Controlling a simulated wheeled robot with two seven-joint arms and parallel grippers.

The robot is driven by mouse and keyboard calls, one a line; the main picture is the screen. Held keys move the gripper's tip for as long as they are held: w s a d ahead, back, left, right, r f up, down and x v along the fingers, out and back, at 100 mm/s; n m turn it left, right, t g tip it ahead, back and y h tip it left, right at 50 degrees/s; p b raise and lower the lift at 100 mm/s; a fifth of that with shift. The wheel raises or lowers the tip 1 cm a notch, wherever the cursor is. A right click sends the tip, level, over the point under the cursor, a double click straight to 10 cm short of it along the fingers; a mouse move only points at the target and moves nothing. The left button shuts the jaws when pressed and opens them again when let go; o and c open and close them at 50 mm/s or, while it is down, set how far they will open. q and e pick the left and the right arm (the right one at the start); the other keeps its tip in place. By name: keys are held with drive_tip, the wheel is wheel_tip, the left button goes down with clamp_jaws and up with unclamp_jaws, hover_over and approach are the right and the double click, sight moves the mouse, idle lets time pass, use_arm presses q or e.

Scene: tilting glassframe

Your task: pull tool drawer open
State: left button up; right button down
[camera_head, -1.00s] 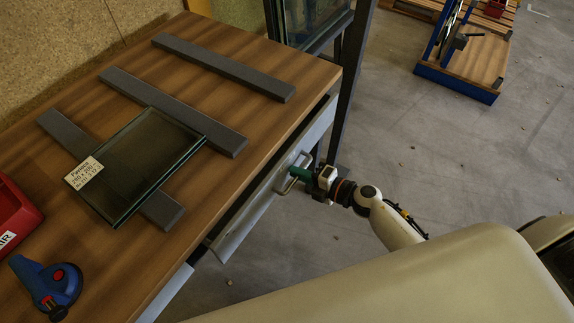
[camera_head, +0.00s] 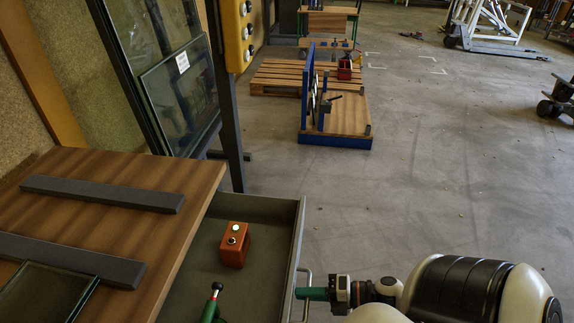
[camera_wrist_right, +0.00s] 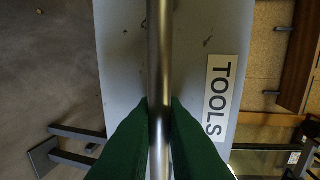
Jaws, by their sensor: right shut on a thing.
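The tool drawer (camera_head: 300,210) stands pulled out from under the wooden bench top, its inside visible in the head view. Its grey front with a "TOOLS" label (camera_wrist_right: 218,97) fills the middle of the right wrist view. My right gripper (camera_head: 303,293) is at the drawer's outer side, its green fingers shut on the metal bar handle (camera_wrist_right: 159,60). The handle also shows in the head view (camera_head: 306,275). My left gripper is not in view.
The wooden bench top (camera_head: 150,170) carries dark strips (camera_head: 100,193) and a glass pane (camera_head: 45,295). A glass rack (camera_head: 185,85) with a yellow control box (camera_head: 238,35) stands behind. A blue-framed wooden stand (camera_head: 340,115) is farther off. Open concrete floor lies to the right.

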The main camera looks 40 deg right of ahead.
drive_tip(key=shift+f+v, duration=0.2)
drive_tip(key=shift+v, duration=0.75)
drive_tip(key=c, duration=1.9)
unclamp_jaws()
drive_tip(key=shift+d, duration=0.15)
drive_tip(key=v, duration=1.2)
drive_tip(key=shift+f+b, duration=0.1)
drive_tip(key=shift+b, duration=0.3)
